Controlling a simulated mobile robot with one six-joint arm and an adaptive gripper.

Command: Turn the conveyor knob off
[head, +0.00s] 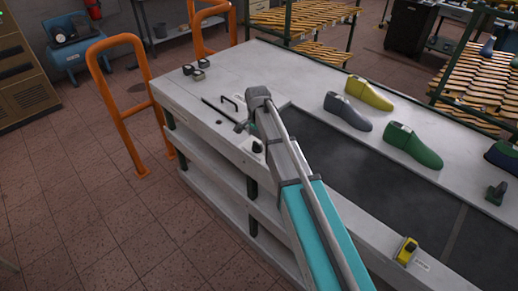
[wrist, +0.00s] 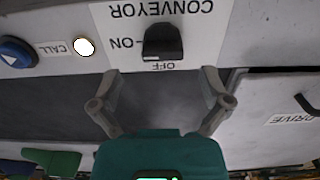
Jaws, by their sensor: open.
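The conveyor knob (wrist: 163,42) is a black block on a white plate printed CONVEYOR, upside down in the wrist view. ON is printed to its left and OFF below it, on the side nearer my gripper. I cannot tell for sure which mark the knob points to. My gripper (wrist: 160,74) is open and empty, its two fingers spread wider than the knob, which appears just beyond the fingertips. In the head view a black knob (head: 257,148) shows on the table's front edge, beside the end of my arm; my gripper (head: 241,127) is partly hidden there.
A panel marked DRIVE (wrist: 285,120) has a black handle (wrist: 306,103). Shoe lasts, including a green one (head: 413,147), stand beside the dark belt (head: 340,160). Orange rails (head: 127,110) stand left.

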